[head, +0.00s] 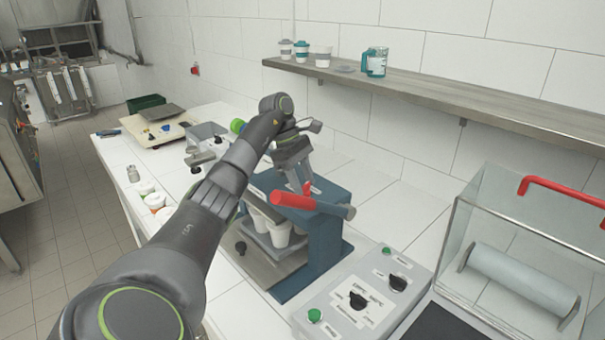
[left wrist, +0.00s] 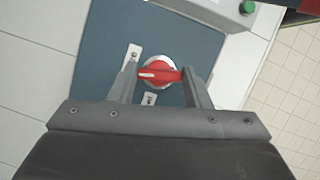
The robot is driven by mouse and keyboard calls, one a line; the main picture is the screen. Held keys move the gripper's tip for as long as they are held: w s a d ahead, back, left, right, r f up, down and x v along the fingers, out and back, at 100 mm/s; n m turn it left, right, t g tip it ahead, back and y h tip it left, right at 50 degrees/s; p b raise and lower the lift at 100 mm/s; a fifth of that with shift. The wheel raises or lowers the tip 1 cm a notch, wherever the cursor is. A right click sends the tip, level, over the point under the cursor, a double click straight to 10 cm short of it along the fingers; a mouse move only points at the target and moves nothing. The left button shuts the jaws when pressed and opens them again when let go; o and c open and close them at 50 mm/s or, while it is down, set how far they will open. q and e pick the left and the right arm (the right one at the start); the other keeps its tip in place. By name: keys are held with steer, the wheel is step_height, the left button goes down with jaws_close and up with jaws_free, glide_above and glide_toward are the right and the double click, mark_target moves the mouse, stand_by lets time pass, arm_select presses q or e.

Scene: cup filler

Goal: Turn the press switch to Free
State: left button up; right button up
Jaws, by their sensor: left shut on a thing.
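The press (head: 333,212) is a blue-teal machine on the white counter. Its switch is a red knob (left wrist: 160,74) with a white mark on its left end, on a round light base on the blue top. My left gripper (left wrist: 158,78) is shut on the red knob, one finger at each side; the knob's bar lies roughly across between them. Two small white labels (left wrist: 134,52) sit beside the knob; their text is too small to read. In the head view my left gripper (head: 307,188) reaches down onto the press top and mostly hides the knob. My right gripper is not in view.
White cups (head: 278,236) stand inside the press. A grey control box (head: 362,298) with knobs and green buttons is in front right. A clear-walled case (head: 520,235) stands at right; a shelf (head: 440,90) runs above.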

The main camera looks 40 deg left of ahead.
arm_select(q)
steer(key=m+p, duration=0.2)
steer(key=p, duration=0.1)
steer(key=shift+w+r+g, duration=0.15)
steer(key=shift+r+g, duration=0.15)
steer(key=shift+g, duration=0.1)
steer(key=shift+f+m+p, duration=0.15)
steer(key=shift+m+p, duration=0.3)
steer(key=shift+m, duration=0.25)
steer(key=o, duration=1)
steer(key=shift+f, duration=0.1)
